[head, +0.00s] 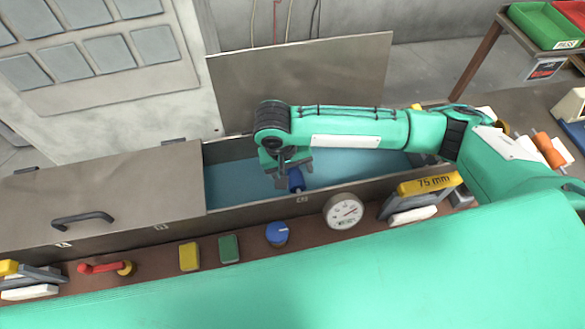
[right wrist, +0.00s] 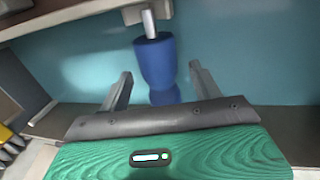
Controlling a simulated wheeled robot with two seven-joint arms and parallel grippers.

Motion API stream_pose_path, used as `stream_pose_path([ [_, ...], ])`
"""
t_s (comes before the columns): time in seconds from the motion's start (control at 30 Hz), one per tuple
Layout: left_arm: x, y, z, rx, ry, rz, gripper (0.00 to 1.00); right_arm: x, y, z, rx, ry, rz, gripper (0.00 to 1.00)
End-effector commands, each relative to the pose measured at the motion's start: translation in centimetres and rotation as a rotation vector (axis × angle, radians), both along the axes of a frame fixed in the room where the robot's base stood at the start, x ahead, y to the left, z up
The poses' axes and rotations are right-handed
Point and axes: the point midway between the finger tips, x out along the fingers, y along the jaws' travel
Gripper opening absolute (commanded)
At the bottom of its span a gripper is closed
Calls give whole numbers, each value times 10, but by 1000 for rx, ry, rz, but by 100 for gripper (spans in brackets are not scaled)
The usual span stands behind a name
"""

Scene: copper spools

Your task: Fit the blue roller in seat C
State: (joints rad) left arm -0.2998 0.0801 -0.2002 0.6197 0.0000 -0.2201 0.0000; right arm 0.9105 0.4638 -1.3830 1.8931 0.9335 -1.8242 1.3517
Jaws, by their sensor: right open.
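The blue roller (head: 296,180) is inside the open part of a long trough with a blue interior, near its front wall. In the right wrist view the roller (right wrist: 155,62) has a metal shaft end (right wrist: 149,22) that meets a pale block on the wall at the top. My right gripper (head: 290,170) reaches down into the trough at the roller. Its two open fingers (right wrist: 160,74) stand on either side of the roller's near part, with gaps visible. A small label (head: 302,198) is on the front rim by the roller; I cannot read it surely. My left gripper is not in view.
A closed brown lid (head: 110,195) with a black handle covers the trough's left part. A raised panel (head: 305,85) stands behind the opening. A dial gauge (head: 343,211), a blue knob (head: 277,233) and a yellow 75 mm block (head: 430,183) line the front ledge.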

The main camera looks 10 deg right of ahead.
Motion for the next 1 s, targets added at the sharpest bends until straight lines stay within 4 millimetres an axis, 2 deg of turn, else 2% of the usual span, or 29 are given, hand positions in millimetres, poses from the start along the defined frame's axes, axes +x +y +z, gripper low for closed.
stream_pose_path([
  [0.17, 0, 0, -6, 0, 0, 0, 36, 1, 6, 22, 5, -3, 3, 65],
  [0.4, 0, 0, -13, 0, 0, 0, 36, 1, 17, 80, 5, -6, 4, 65],
  [0.6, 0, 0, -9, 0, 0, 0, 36, 1, 22, 112, 0, -5, 3, 65],
  [0.8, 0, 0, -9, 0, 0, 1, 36, 1, 26, 129, 2, -3, 3, 65],
  [1.0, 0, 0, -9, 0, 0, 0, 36, 0, 27, 134, 1, -1, 1, 65],
])
